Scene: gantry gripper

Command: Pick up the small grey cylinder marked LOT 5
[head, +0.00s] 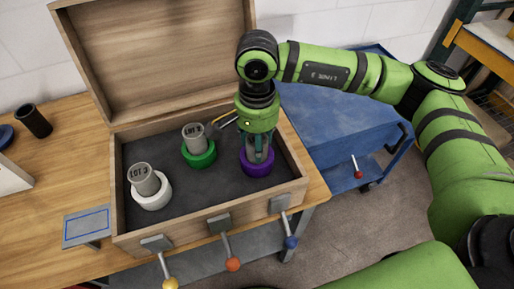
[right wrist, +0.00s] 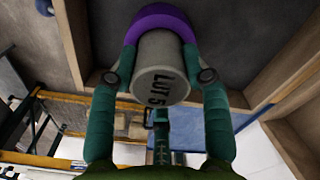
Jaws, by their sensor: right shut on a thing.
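The small grey cylinder marked LOT 5 (right wrist: 163,68) is between the two fingers of my right gripper (right wrist: 160,75) in the right wrist view. The fingers touch it on both sides. Its lower end is at the purple ring (right wrist: 158,15); I cannot tell whether it is still seated inside. In the head view my right gripper (head: 257,148) points down at the purple ring (head: 257,166) at the right of the wooden box. The fingers mostly hide the cylinder there. My left gripper is not in view.
A grey cylinder marked LOT 3 (head: 144,178) stands in a white ring (head: 152,202). Another grey cylinder (head: 194,138) stands in a green ring (head: 198,158). The box (head: 180,230) has an open lid (head: 160,55) behind and levers in front. A blue cart (head: 335,115) is at right.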

